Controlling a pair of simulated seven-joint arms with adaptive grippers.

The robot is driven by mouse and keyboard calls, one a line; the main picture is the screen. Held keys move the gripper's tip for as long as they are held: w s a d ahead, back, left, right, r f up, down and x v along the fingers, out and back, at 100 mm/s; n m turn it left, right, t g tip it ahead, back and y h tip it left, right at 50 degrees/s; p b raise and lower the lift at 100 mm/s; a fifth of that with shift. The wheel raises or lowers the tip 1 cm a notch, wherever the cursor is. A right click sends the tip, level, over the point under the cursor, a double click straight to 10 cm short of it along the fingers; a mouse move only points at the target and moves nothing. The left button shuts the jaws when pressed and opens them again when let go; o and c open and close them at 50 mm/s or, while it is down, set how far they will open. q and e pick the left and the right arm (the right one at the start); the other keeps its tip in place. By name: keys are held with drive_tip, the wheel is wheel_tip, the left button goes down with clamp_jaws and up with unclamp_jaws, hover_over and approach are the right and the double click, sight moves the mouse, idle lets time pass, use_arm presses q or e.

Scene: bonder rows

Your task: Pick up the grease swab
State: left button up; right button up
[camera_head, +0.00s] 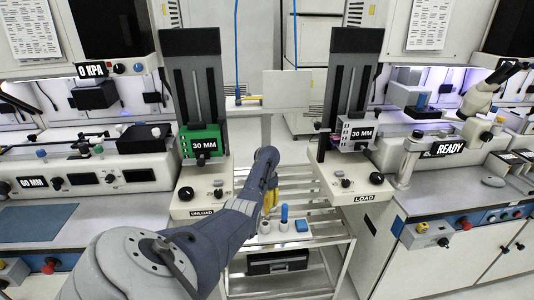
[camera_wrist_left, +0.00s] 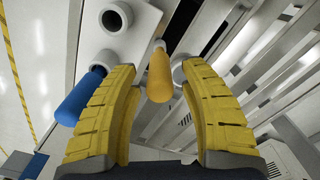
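Two handled swabs stand in a white holder on the cart, and I cannot tell from markings which one is the grease swab. One has an orange-yellow handle (camera_wrist_left: 160,78); the other has a blue handle (camera_wrist_left: 82,98) and also shows in the head view (camera_head: 284,213). My left gripper (camera_head: 270,203) points down over the holder. In the left wrist view its yellow fingers (camera_wrist_left: 157,68) are open, with the orange-yellow handle showing in the gap between them, apart from both. The blue handle is outside the left-hand finger. My right gripper is not in view.
The white holder (camera_wrist_left: 140,32) has round cups. A blue block (camera_head: 302,226) lies right of the blue swab on the slatted metal cart (camera_head: 325,213). The UNLOAD (camera_head: 203,205) and LOAD (camera_head: 361,190) stations flank the cart closely.

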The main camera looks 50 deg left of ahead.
use_arm(q)
clamp_jaws()
drive_tip(key=shift+r, duration=0.15)
idle(0.4)
